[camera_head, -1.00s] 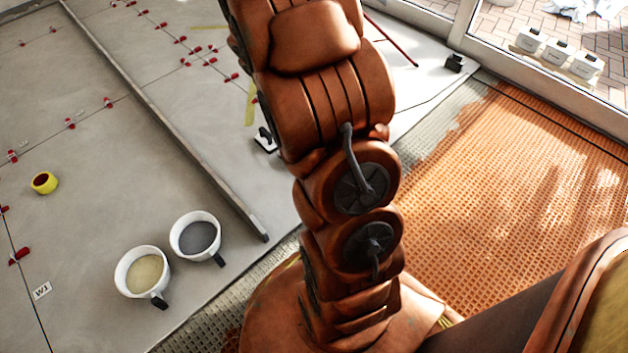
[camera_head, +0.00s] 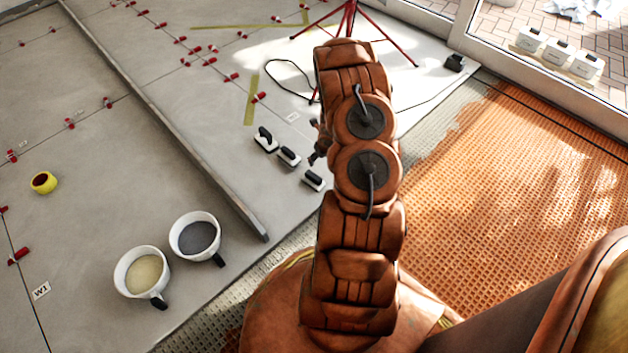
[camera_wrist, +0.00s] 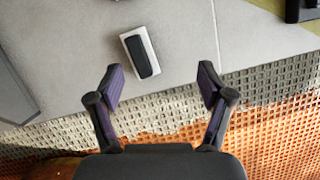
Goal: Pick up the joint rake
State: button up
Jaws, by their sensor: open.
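Several small hand tools with black handles on white bases lie on the grey tiles in the head view: a far one (camera_head: 265,140), a middle one (camera_head: 289,157) and a near one (camera_head: 313,180). I cannot tell which of them is the joint rake. In the wrist view one black-handled tool with a white base (camera_wrist: 141,54) lies on the tile, beyond my fingertips and slightly left of centre. My gripper (camera_wrist: 160,74) is open and empty, its two fingers spread apart. In the head view it is mostly hidden behind my arm.
A long grey bar (camera_head: 165,110) lies across the tiles. Two white buckets, one with beige paste (camera_head: 143,272) and one with grey (camera_head: 196,237), stand front left with a yellow roll (camera_head: 44,182). A red tripod (camera_head: 350,20) stands behind. Orange matting (camera_head: 500,190) covers the right.

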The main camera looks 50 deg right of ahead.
aim_at(314, 175)
jog(key=a+f+n, duration=0.1)
jog(key=f, duration=0.1)
jog(key=f+n+y, duration=0.1)
jog(key=f, duration=0.1)
jog(key=s+a+f+n, duration=0.1)
jog(key=f, duration=0.1)
jog(key=shift+a+t+y, duration=0.3)
jog(key=shift+w+b+x, duration=0.15)
jog(key=shift+b+x, duration=0.55)
jog(key=shift+x, duration=1.15)
jog(key=shift+w+b+x, duration=0.1)
jog(key=shift+b+x, duration=0.55)
jog(key=shift+x, duration=1.2)
jog(key=shift+r, duration=0.1)
jog(key=shift+c, duration=0.3)
jog(key=c, duration=1.2)
